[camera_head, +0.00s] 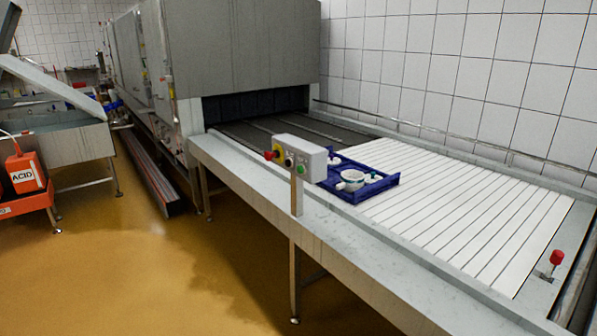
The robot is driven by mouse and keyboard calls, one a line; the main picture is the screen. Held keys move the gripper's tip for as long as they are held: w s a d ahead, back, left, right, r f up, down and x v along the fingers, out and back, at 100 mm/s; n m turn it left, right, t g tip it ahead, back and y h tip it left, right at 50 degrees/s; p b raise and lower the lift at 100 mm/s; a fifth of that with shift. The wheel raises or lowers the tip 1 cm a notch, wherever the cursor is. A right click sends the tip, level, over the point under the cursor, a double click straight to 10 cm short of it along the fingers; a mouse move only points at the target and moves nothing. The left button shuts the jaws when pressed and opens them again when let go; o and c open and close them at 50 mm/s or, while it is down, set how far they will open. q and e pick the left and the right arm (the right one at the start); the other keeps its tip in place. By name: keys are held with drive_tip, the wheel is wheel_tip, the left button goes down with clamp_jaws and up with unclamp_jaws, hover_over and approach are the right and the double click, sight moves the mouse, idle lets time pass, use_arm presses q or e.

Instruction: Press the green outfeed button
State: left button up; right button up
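The green button (300,170) is on the front face of a small grey control box (308,155), at the right end of its row of controls. The box stands on a short post (297,193) at the near edge of the outfeed conveyor. A red button (268,156) on a yellow plate (278,152) is at the box's left end, and a dark control (289,161) sits between. Neither of my grippers shows in the head view.
A blue crate (385,184) with white moulds (350,181) stands on the white slatted conveyor (470,215) behind the box. A red knob (556,258) is at the conveyor's right end. An orange ACID container (24,175) stands at left. The yellow floor (150,270) in front is clear.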

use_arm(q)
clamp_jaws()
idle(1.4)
